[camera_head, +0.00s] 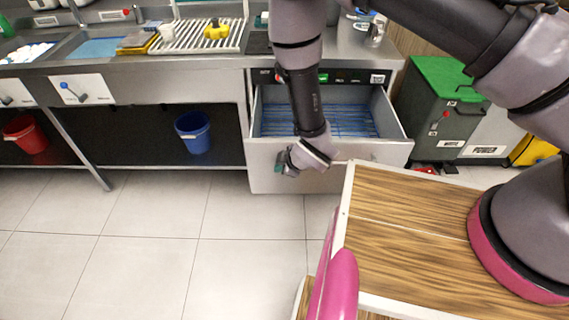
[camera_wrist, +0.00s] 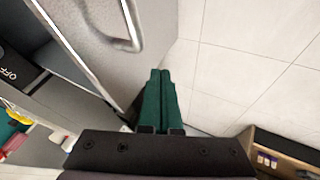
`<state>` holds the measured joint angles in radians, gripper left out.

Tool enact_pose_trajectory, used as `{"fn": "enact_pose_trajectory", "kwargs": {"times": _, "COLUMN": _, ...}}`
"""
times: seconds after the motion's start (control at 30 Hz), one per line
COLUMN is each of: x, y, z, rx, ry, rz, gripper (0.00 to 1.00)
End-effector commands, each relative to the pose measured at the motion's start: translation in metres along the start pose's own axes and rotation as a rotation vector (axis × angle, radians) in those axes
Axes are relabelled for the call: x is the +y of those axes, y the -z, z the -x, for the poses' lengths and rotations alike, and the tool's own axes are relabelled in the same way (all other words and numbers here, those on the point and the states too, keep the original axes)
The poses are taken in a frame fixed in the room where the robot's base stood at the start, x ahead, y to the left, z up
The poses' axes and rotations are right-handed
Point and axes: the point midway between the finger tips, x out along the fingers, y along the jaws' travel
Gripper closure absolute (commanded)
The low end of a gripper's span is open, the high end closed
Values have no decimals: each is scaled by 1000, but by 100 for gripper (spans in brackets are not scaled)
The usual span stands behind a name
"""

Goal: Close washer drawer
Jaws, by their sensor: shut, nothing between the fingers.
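The washer drawer (camera_head: 265,182) is pulled open under the counter, with a grey front and blue racks (camera_head: 350,122) inside. My arm hides part of the drawer's middle. In the wrist view, the shut green fingers (camera_wrist: 160,98) are beside a grey panel, with a metal bar handle (camera_wrist: 128,38) above them in the picture. I cannot tell whether the fingers touch the drawer.
The counter (camera_head: 160,64) with sinks runs above. A green-lidded grey bin (camera_head: 440,112) stands right of the drawer. The tiled floor (camera_head: 150,240) in front is clear.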

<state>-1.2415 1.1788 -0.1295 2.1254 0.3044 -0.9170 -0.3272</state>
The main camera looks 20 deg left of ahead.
Motion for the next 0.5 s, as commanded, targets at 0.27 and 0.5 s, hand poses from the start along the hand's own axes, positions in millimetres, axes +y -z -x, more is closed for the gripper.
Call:
{"fn": "enact_pose_trajectory", "kwargs": {"times": 0.27, "x": 14, "y": 0, "z": -50, "rx": 1, "ry": -4, "rz": -3, "gripper": 100}}
{"fn": "enact_pose_trajectory", "kwargs": {"times": 0.5, "x": 33, "y": 0, "z": -60, "rx": -1, "ry": 0, "rz": -3, "gripper": 100}}
